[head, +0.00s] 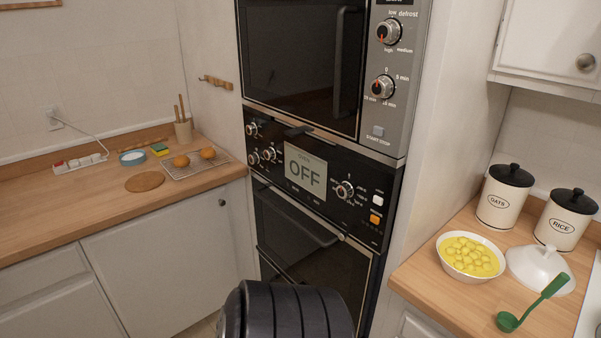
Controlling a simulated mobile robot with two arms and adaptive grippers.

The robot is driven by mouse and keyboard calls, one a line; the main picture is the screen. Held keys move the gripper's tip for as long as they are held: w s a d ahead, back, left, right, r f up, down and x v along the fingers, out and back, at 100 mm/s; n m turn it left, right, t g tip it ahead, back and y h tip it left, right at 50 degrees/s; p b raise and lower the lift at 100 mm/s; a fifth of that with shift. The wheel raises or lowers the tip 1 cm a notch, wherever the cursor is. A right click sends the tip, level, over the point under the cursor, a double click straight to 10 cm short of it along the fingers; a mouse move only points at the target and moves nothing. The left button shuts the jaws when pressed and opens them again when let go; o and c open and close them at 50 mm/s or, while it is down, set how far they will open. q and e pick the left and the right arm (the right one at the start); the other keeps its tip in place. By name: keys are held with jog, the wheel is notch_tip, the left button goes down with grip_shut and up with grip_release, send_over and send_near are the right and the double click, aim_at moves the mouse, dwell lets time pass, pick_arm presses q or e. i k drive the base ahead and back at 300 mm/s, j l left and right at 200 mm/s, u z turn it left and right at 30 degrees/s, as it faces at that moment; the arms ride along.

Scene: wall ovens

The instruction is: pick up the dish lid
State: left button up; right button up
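The white dish lid (538,268) with a knob on top rests on the right wooden counter. It sits just right of a white bowl (470,276) that holds yellow food, and in front of the rice canister. The bowl is uncovered. Neither of my grippers shows in the head view, so their state is hidden.
Oats (505,197) and rice (566,219) canisters stand behind the lid. A green ladle (532,304) lies in front of it. Wall ovens (312,190) stand in the middle. The left counter (60,215) holds a rack with buns, a round board and a power strip.

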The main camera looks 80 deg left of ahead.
aim_at(535, 265)
jog(key=u, duration=1.45)
